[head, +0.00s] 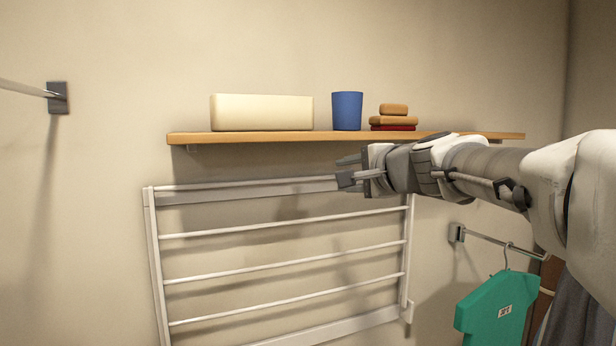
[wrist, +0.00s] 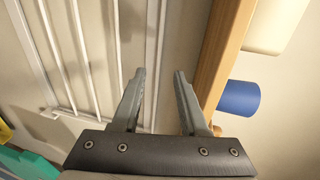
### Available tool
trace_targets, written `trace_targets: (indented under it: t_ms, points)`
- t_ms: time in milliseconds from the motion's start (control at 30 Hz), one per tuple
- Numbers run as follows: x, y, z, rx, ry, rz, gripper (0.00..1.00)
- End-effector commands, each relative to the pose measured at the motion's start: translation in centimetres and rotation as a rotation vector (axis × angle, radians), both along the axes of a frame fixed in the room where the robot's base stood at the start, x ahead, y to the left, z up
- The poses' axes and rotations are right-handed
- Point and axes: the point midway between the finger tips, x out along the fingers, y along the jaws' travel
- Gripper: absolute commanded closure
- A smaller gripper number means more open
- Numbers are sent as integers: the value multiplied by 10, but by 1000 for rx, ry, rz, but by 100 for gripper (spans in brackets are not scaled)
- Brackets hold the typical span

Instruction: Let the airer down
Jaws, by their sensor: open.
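The airer (head: 285,262) is a white wall rack of several bars, standing nearly upright close to the wall below the shelf. Its side frame (head: 157,265) and a small lower right wall bracket (head: 408,312) show. My gripper (head: 346,170) is open and empty at the airer's top bar (head: 240,190), towards its right end. In the wrist view my open fingers (wrist: 159,75) point along the top bar (wrist: 155,50), which lies in line with the gap between them. I cannot tell whether they touch it. My arm hides the top right corner.
A green shirt (head: 497,310) hangs from a rail (head: 500,242) at lower right. Another rail (head: 30,91) juts out at upper left.

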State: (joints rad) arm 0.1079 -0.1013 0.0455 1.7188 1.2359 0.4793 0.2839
Motion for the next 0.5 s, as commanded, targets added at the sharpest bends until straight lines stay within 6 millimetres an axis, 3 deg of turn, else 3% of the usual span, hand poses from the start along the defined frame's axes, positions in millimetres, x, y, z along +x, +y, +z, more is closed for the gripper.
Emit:
trace_targets:
  t_ms: [500]
  points:
    - [86, 36, -17, 0, 2, 2, 56]
